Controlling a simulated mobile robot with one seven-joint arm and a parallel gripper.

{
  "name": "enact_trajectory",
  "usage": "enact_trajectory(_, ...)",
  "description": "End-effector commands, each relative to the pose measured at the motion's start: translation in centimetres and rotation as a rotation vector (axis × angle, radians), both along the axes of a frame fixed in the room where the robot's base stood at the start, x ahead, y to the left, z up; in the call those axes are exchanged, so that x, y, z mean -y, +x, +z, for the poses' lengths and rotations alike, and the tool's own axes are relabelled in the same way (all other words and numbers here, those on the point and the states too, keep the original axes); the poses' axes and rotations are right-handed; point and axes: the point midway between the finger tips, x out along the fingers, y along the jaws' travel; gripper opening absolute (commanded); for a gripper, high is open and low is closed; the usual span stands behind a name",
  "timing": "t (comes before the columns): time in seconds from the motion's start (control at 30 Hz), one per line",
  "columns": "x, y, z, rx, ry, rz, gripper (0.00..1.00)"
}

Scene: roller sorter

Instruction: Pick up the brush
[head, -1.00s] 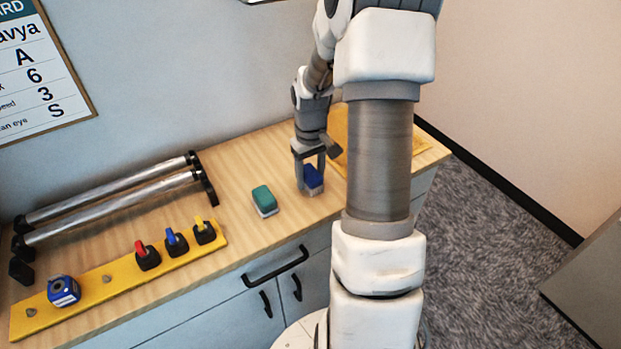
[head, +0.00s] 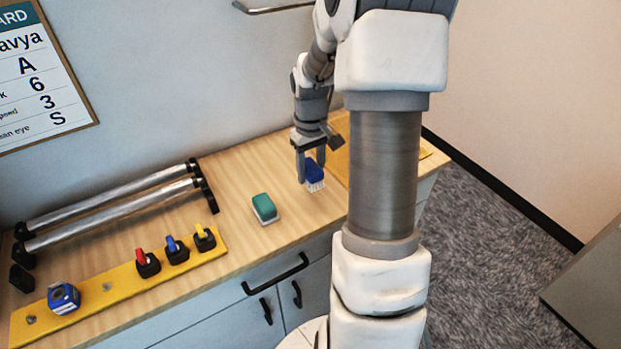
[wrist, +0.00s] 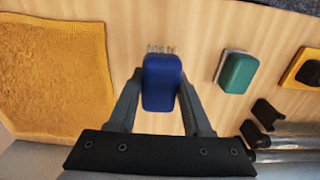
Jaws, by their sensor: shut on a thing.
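The brush (head: 315,173) has a blue back and pale bristles. My gripper (head: 308,165) is shut on its blue body, one finger on each side, and seems to hold it just above the wooden counter. In the wrist view the brush (wrist: 161,82) sits between the fingertips of my gripper (wrist: 160,90), with the bristle tips showing at its upper edge. Whether the bristles clear the counter fully is hard to tell.
A green block with a pale base (head: 264,208) lies left of the brush. A yellow cloth (wrist: 52,75) lies on the other side. Two metal rollers (head: 110,208) and a yellow strip (head: 120,287) with coloured switches are further left on the counter (head: 230,180).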

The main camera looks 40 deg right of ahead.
Motion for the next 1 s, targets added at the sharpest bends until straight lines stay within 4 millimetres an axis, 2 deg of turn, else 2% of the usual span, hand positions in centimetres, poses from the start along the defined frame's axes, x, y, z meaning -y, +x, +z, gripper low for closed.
enact_trajectory(0.03,-0.4,-1.2,0.5,-0.004,0.000,-0.002,0.00)
enact_trajectory(0.2,-1.6,-4.3,2.5,-0.002,0.000,-0.003,0.00)
enact_trajectory(0.5,-3.3,-8.5,5.2,-0.003,0.000,-0.001,0.00)
enact_trajectory(0.7,-3.9,-10.1,6.1,-0.005,0.002,-0.002,0.00)
enact_trajectory(1.0,-4.2,-10.6,6.4,-0.005,0.002,-0.001,0.00)
